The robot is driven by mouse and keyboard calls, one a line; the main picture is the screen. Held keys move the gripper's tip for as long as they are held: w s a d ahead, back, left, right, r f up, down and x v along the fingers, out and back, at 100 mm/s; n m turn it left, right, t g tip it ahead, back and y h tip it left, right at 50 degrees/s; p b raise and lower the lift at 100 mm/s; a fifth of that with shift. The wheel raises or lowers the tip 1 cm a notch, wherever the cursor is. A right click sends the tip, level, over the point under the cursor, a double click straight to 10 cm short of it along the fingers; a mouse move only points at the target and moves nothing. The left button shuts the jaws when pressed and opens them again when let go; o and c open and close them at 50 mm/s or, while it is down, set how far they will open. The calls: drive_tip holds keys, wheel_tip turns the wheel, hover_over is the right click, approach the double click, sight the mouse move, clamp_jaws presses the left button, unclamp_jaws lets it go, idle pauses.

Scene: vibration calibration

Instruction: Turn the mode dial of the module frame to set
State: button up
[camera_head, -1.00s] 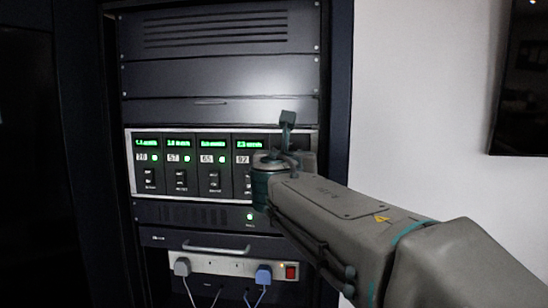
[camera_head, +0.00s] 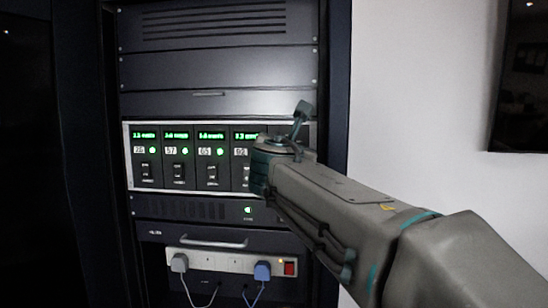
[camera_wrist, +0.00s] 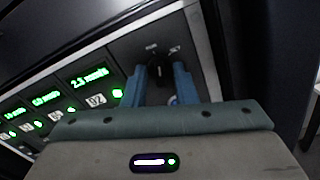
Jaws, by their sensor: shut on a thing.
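The module frame (camera_head: 128,160) is a pale-edged panel in the rack, with several dark modules showing green readouts. In the wrist view its right end (camera_wrist: 203,60) holds the small dark mode dial (camera_wrist: 158,70), with tiny labels above it; I cannot read for sure which one it points at. My gripper (camera_wrist: 160,82) has its two blue fingers on either side of the dial and is shut on it. The wrist view is tilted relative to the frame.
A power strip (camera_head: 215,261) with a grey plug (camera_head: 179,262), a blue plug (camera_head: 262,271) and a red switch (camera_head: 289,268) sits below. A drawer handle (camera_head: 214,243) is above it. A white wall (camera_head: 420,90) and dark screen (camera_head: 520,80) are at right.

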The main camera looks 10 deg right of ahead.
drive_tip(key=shift+d+f+m+b, duration=0.1)
drive_tip(key=shift+f+m+b, duration=0.05)
drive_tip(key=shift+m+b, duration=3.4)
drive_tip(key=shift+m+p, duration=0.65)
drive_tip(key=shift+m, duration=0.1)
drive_tip(key=o, duration=0.6)
drive_tip(key=shift+o, duration=0.2)
drive_tip(key=shift+s, duration=0.15)
drive_tip(key=b+v, duration=0.1)
drive_tip(key=v, duration=1.2)
drive_tip(key=shift+s+b, duration=0.3)
drive_tip(key=shift+b, duration=0.1)
